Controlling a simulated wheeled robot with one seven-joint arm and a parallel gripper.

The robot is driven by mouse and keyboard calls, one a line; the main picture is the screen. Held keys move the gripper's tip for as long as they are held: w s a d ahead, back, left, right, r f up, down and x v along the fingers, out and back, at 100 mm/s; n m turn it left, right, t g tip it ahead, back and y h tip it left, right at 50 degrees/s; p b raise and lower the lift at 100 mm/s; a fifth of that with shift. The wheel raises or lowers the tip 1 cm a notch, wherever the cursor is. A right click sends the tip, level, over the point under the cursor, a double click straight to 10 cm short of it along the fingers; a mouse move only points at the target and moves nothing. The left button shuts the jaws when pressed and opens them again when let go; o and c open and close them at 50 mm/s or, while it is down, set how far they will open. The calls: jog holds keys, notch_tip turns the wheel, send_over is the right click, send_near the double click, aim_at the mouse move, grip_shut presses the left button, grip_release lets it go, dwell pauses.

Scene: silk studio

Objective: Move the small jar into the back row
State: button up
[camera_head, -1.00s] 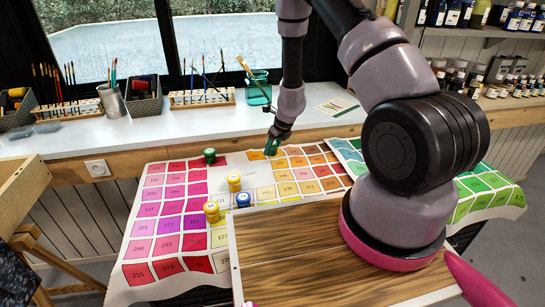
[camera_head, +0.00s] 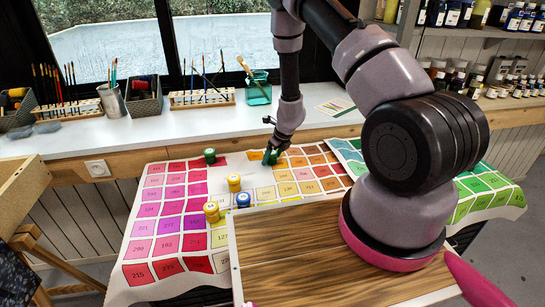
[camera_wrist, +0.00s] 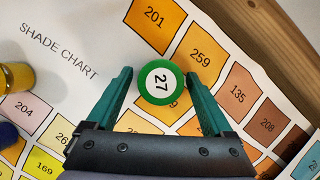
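A jar with a green lid marked 27 (camera_wrist: 161,83) stands upright on the shade chart (camera_wrist: 62,50), seen from above in the wrist view. My gripper (camera_wrist: 159,75) is open, with one teal finger on each side of this jar and small gaps at both sides. In the head view my gripper (camera_head: 270,158) is low over the orange swatches, and the jar there cannot be told from the fingers. Another green-lidded jar (camera_head: 210,156) stands at the back left. Two yellow jars (camera_head: 234,182) (camera_head: 212,211) and a blue-lidded jar (camera_head: 243,200) stand nearer.
In the wrist view a yellow jar (camera_wrist: 16,77) is at the left edge. Behind the chart is a white counter (camera_head: 150,127) with a brush cup (camera_head: 112,101), brush racks (camera_head: 203,97) and a teal glass (camera_head: 258,90). A wooden board (camera_head: 290,260) lies in front.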

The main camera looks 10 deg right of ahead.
jog(key=s+a+r+n+t+y, duration=0.1)
jog(key=s+r+n, duration=0.25)
jog(key=r, duration=1.05)
jog(key=s+r+n+y, duration=0.25)
jog(key=r+n, duration=0.25)
jog(key=r, duration=0.9)
jog(key=s+a+r+n+t, duration=0.1)
jog(key=s+r+n, duration=0.35)
jog(key=r, duration=0.85)
jog(key=s+d+r+n+h, duration=0.1)
jog(key=s+d+r+n, duration=0.1)
jog(key=s+r+n, duration=0.2)
jog(key=s+d+r+n+t+h, duration=0.1)
jog(key=s+d+r+n, duration=0.2)
jog(key=s, duration=0.6)
jog(key=s+d+r+n+h, duration=0.2)
jog(key=s+r+n, duration=0.3)
jog(key=s, duration=0.1)
jog(key=shift+s+d+t, duration=0.15)
jog(key=shift+d+t, duration=0.15)
